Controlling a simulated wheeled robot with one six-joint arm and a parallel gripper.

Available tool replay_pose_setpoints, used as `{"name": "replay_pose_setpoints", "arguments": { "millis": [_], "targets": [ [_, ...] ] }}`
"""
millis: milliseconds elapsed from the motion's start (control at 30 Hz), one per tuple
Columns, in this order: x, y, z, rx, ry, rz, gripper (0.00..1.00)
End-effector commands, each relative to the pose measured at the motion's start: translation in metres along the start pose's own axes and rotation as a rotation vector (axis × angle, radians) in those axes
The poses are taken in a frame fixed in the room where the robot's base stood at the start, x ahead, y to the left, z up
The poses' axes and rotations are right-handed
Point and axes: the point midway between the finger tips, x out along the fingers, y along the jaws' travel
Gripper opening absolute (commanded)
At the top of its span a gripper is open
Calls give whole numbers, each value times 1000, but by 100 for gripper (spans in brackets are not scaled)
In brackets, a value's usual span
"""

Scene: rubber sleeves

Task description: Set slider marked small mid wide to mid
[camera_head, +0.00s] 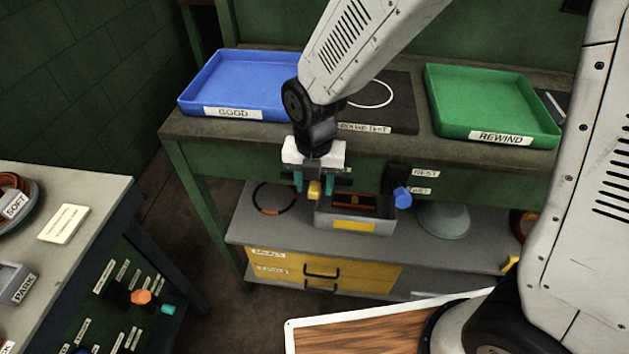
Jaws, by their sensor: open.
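My gripper (313,184) hangs in front of the green bench's front panel, pointing down. It is open, with a teal fingertip on each side of a yellow knob (314,190). I cannot tell whether the fingers touch the knob. The knob may be the slider's handle; its track and most of its labels are hidden behind my gripper. The words small, mid and wide cannot be read, so its setting cannot be told. A blue knob (402,197) sits to the right on a dark mount, beside two small white labels (425,173).
Above are a blue GOOD tray (245,80), a dark mat (393,95) with a white ring, and a green REWIND tray (490,98). Below, a grey bin (352,222) stands on a shelf. The left table (85,215) has an orange knob (141,297) and a teal knob (168,309).

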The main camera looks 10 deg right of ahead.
Motion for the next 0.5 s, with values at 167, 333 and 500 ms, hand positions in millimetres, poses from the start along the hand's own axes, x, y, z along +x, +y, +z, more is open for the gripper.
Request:
{"name": "replay_pose_setpoints", "arguments": {
  "millis": [167,333,500],
  "targets": [
    [-18,0,1,0,-3,3,45],
    [-49,0,1,1,-4,4,45],
    [-70,0,1,1,-2,2,45]
  ]
}}
